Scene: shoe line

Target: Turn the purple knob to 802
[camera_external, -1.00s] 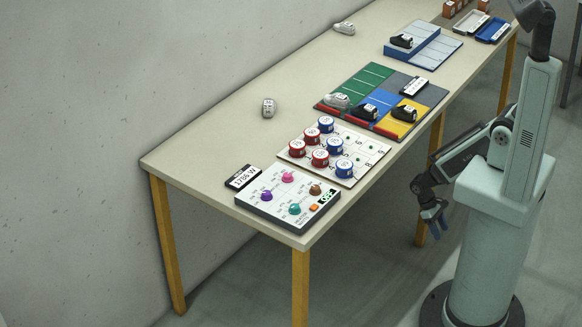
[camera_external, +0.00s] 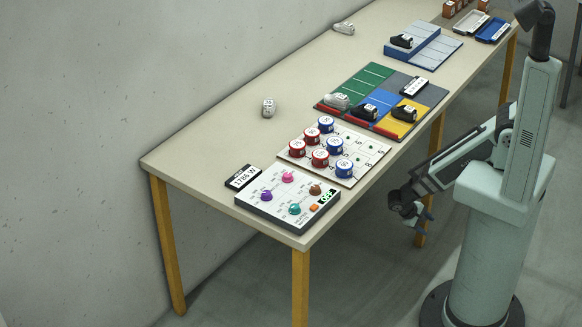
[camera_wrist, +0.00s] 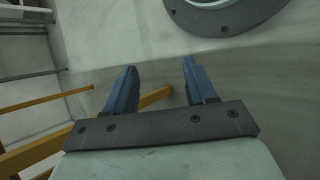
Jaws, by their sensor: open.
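The purple knob (camera_external: 266,196) is on the left of a white control panel (camera_external: 262,213) at the near end of the table. A pink knob (camera_external: 288,177), a teal knob (camera_external: 294,209) and a brown knob (camera_external: 315,190) are on the same panel. The dial markings are too small to read. My gripper (camera_external: 418,222) is off the table, to the right of the panel and well apart from it. In the wrist view my gripper (camera_wrist: 160,75) is open, with nothing between its blue fingers.
A black label plate (camera_external: 243,177) lies beside the panel. Behind the panel is a board (camera_external: 345,180) with several red and blue round pieces. Farther back are a coloured mat (camera_external: 365,76) with shoes and a blue-grey rack (camera_external: 440,48). The table's left side is mostly clear.

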